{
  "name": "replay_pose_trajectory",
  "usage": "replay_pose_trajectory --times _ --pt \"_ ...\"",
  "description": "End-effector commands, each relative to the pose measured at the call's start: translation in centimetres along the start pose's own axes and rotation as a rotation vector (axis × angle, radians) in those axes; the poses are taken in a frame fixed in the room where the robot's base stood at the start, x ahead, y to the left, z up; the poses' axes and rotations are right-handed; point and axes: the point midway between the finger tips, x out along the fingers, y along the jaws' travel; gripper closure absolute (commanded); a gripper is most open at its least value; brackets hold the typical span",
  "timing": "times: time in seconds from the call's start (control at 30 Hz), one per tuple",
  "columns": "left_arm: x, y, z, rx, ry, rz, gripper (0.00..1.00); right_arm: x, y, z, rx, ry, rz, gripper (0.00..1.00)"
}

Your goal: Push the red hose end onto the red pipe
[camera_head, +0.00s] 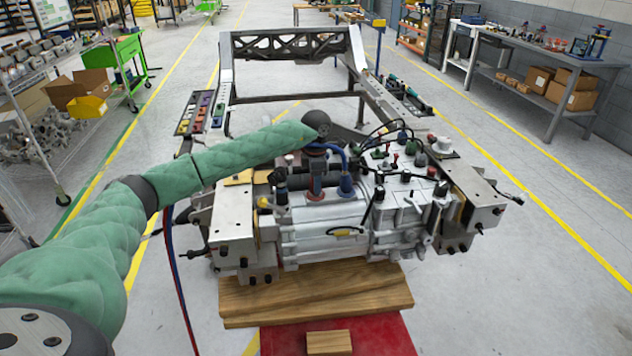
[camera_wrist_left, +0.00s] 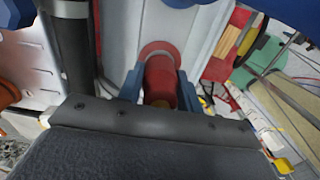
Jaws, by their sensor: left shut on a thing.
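My left arm reaches in from the left in the head view, and my left gripper (camera_head: 315,170) points down over the grey machine block (camera_head: 325,243). In the left wrist view the two blue-grey fingers (camera_wrist_left: 160,92) are shut on the red hose end (camera_wrist_left: 161,78), one on each side. A red collar of the red pipe (camera_wrist_left: 158,48) shows at the hose end's far end, against a pale surface. In the head view the red pipe (camera_head: 315,195) stands directly below the gripper. The join is small and partly hidden, so I cannot tell how far they overlap. My right gripper is out of view.
Several knobs and black cables crowd the block's right half. Grey brackets (camera_head: 232,225) flank it. A wooden board (camera_head: 318,295) lies under the block.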

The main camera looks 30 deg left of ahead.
Motion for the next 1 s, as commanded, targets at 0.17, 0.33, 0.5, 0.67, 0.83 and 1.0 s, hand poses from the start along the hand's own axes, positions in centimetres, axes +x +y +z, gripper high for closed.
replay_pose_trajectory --times 0.17,0.33,0.5,0.67,0.83,1.0 --pt "0.39 0.01 -0.01 0.0 0.0 0.0 0.97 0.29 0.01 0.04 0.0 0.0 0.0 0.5" --pt "0.71 0.0 -0.02 0.0 0.001 0.0 0.97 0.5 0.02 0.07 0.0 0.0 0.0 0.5" --pt "1.01 -0.01 -0.02 0.0 0.001 -0.001 0.97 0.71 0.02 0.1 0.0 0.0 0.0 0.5" --pt "0.9 0.0 -0.02 0.0 0.001 0.0 0.4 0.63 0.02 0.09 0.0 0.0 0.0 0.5" --pt "0.86 0.0 -0.01 0.0 0.0 0.0 0.4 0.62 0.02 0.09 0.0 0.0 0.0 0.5" --pt "0.61 0.01 -0.01 0.0 0.0 0.0 0.4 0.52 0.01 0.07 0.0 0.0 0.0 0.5"
